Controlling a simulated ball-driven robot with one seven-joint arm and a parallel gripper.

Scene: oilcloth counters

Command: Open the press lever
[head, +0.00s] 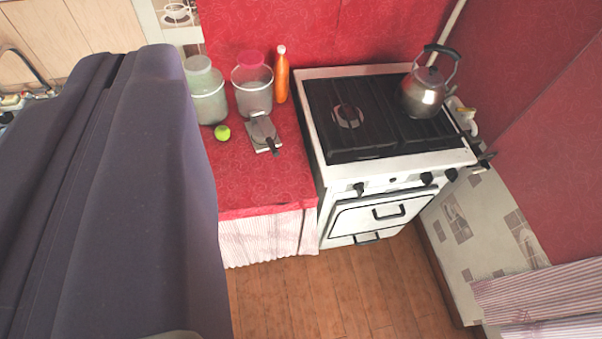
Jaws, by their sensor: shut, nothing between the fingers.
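A small grey press (261,128) lies on the red-covered counter, left of the stove. Its dark lever (271,146) points toward the counter's front edge. The lever appears to lie low along the press, but it is too small to tell its exact angle. My gripper and its fingers do not show in the head view. A large dark grey part that looks like mine fills the left side and hides the counter there.
Behind the press stand two jars (253,92) (206,95) and an orange bottle (282,76). A green fruit (222,132) lies left of it. A white stove (392,165) with a metal kettle (424,94) stands right. Counter in front of the press is clear; the wooden floor (330,300) is open.

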